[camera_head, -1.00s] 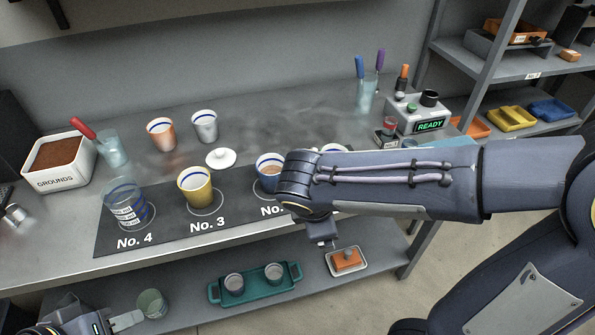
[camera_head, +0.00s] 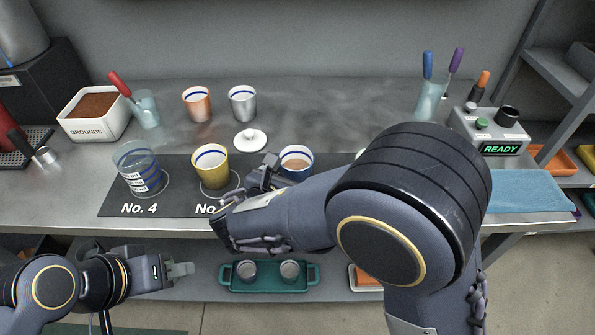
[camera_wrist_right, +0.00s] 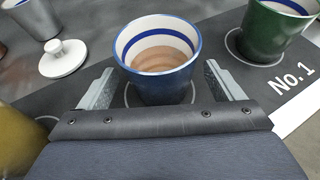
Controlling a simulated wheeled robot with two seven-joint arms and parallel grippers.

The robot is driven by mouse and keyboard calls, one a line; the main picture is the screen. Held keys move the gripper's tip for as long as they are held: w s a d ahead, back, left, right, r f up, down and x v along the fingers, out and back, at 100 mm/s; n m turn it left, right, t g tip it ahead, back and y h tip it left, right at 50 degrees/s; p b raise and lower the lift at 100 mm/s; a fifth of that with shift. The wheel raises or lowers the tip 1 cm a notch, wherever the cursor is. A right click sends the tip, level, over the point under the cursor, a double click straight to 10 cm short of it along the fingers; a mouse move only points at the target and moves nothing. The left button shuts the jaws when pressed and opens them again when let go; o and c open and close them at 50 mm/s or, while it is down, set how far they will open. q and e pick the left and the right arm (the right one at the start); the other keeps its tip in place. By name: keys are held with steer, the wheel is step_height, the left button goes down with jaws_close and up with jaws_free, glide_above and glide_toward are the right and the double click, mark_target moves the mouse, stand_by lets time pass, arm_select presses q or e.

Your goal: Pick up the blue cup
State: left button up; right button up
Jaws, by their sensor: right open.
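The blue cup (camera_head: 296,163) stands on the dark numbered mat (camera_head: 115,205), upright, with a white inside, a blue band and brown liquid. It also shows in the right wrist view (camera_wrist_right: 160,85). My right gripper (camera_wrist_right: 158,78) is open, with one finger on each side of the cup's near part; I cannot tell whether they touch it. In the head view my right forearm covers part of the mat. My left gripper (camera_head: 182,270) is low at the left, below the counter's front edge; its opening is unclear.
A yellow cup (camera_head: 211,168) stands left of the blue cup, and a green cup (camera_wrist_right: 270,30) stands right of it. A white lid (camera_head: 250,140) lies behind. Copper (camera_head: 197,106) and silver (camera_head: 242,104) cups stand farther back. A clear striped cup (camera_head: 137,170) is on No. 4.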

steer(key=shift+x, duration=1.4)
steer(key=c, duration=1.3)
steer(key=shift+r, duration=0.25)
